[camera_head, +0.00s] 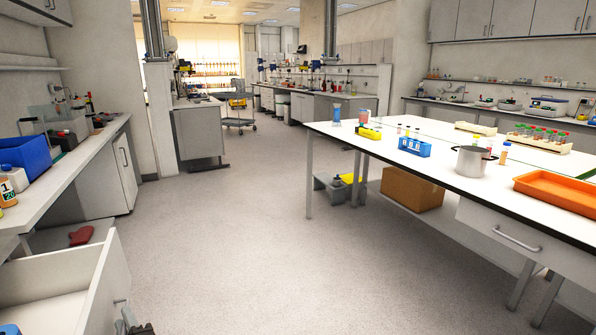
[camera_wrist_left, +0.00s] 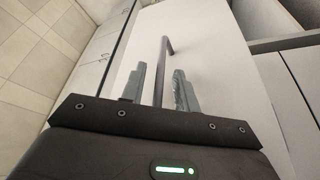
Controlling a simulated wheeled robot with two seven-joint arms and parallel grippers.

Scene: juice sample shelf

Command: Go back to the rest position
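My left gripper (camera_head: 131,322) shows only at the bottom edge of the head view, in front of the pulled-out white drawer (camera_head: 106,284) under the left bench. In the left wrist view the two grey fingers (camera_wrist_left: 159,78) stand apart. The drawer's bar handle (camera_wrist_left: 164,58) shows between them, with a gap on each side; I cannot tell how deep it lies between the fingers. My right gripper is in neither view.
The left bench (camera_head: 50,193) holds a blue bin (camera_head: 26,155) and bottles. A red item (camera_head: 81,235) lies near the open drawer. A white table (camera_head: 425,165) with racks, a pot (camera_head: 471,161) and an orange tray (camera_head: 560,192) stands right. The floor (camera_head: 240,245) between is clear.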

